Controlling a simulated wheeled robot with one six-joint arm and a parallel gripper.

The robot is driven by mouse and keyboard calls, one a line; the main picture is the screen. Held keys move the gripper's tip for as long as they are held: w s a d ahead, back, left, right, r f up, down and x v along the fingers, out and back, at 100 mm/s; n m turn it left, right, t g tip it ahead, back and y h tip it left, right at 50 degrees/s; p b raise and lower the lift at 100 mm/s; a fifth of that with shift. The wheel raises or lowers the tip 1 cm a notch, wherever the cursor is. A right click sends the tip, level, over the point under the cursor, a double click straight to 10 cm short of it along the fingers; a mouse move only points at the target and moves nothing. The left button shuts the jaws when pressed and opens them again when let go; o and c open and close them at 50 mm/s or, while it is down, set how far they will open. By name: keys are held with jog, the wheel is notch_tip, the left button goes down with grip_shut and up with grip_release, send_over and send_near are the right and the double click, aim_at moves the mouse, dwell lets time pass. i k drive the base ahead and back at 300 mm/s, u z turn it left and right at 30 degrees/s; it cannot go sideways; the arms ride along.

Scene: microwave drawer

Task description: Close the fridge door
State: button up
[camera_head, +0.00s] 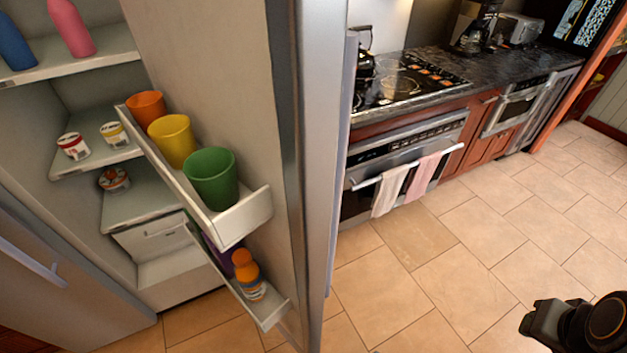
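The fridge door (232,65) stands wide open, with its inner face and door shelves turned toward me. The fridge interior (95,95) shows at the left with several shelves. The door's outer face and edge run down the middle of the picture, and a long handle (341,150) shows on its right side. Part of my gripper or arm end (572,325) shows at the lower right, dark and cut off by the picture edge. It is well apart from the door, over the floor. Its fingertips cannot be made out.
Orange, yellow and green cups (212,178) stand in the upper door shelf. An orange-capped bottle (246,272) stands in the lower one. An oven (400,165) with two hanging towels is behind the door at right. Tiled floor (450,260) between door and gripper is clear.

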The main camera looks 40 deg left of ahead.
aim_at(270, 84)
jog(key=i, duration=1.5)
jog(key=u, duration=3.85)
jog(key=k, duration=0.5)
jog(key=u, duration=1.05)
jog(key=i, duration=0.65)
jog(key=z, duration=1.05)
